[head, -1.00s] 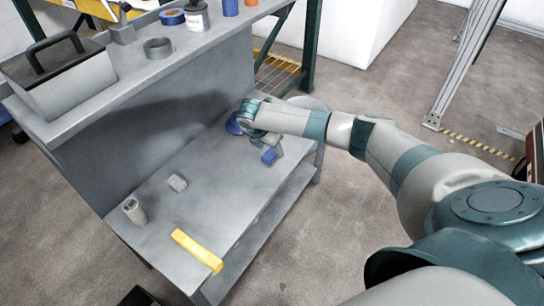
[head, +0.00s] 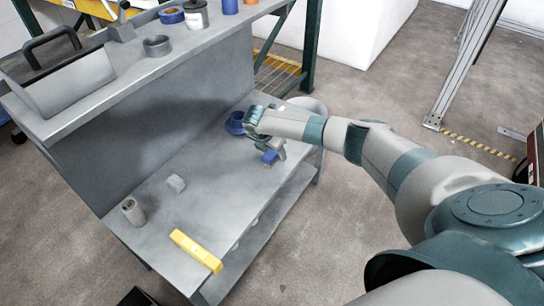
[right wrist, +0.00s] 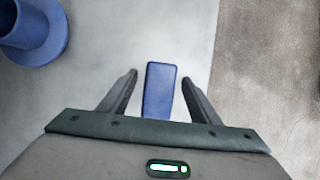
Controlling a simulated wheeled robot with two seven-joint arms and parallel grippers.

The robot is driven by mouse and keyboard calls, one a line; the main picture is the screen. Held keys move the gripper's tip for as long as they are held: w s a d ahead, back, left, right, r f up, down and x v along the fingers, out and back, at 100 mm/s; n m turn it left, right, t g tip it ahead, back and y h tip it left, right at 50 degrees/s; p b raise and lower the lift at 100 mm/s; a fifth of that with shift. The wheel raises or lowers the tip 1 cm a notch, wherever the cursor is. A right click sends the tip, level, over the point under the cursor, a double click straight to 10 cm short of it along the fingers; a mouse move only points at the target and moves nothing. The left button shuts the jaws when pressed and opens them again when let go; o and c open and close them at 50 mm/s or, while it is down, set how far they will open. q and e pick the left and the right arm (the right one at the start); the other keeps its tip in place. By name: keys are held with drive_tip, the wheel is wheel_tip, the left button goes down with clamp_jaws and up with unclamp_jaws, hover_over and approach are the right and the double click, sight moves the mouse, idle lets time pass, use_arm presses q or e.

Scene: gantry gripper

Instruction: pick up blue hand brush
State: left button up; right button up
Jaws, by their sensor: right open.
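The blue hand brush (head: 269,157) lies on the grey bench top near its right edge, partly hidden by my right gripper in the head view. In the right wrist view its blue end (right wrist: 160,90) lies between the two fingers, with a gap on each side. My right gripper (right wrist: 160,88) is open over it, and it also shows in the head view (head: 268,150). The rest of the brush is hidden under the gripper body. My left gripper is not in view.
A blue flanged part (head: 234,124) stands just left of the gripper. A raised shelf (head: 125,75) with items runs along the back.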

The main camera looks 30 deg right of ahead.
drive_tip(key=c, duration=1.2)
drive_tip(key=shift+r, duration=0.1)
